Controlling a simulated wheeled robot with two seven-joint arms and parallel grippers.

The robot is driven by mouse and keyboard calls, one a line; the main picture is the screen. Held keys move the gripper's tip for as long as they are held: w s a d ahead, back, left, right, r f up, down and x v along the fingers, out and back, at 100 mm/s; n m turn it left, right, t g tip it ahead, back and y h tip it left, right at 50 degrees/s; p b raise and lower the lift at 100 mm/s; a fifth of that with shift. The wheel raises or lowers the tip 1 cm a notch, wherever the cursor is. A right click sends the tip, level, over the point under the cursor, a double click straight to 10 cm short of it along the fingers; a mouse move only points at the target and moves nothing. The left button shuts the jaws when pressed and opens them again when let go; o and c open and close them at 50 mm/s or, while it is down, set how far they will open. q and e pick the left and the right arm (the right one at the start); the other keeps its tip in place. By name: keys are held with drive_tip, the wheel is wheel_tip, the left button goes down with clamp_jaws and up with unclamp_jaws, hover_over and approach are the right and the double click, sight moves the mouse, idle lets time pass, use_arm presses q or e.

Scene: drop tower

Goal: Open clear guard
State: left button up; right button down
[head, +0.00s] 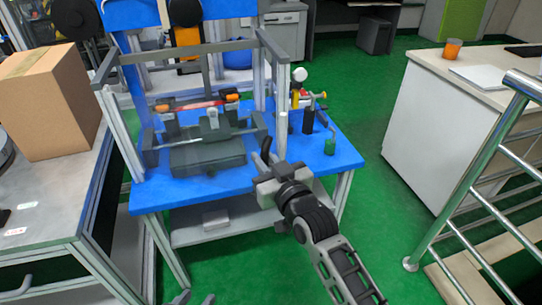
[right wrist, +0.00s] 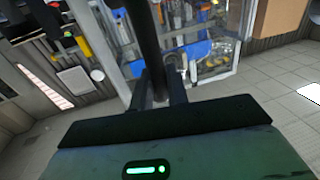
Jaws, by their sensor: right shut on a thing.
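The clear guard (head: 205,88) is a see-through panel in a grey metal frame, standing around the drop tower on the blue table. A black handle (head: 265,147) stands at its front right. My right gripper (head: 267,162) is at this handle and shut on it. In the right wrist view the dark upright handle (right wrist: 143,40) runs between the two fingers (right wrist: 162,95). The fingertips are partly hidden behind it.
The blue table (head: 343,155) carries a dark fixture (head: 205,153) behind the guard. A cardboard box (head: 50,105) sits on the grey bench at left. A metal railing (head: 475,165) and white counter (head: 430,120) stand at right. Green floor between is clear.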

drive_tip(key=shift+s+a, duration=0.1)
drive_tip(key=shift+a, duration=0.15)
drive_tip(key=c, duration=1.7)
unclamp_jaws()
drive_tip(key=shift+c, duration=0.2)
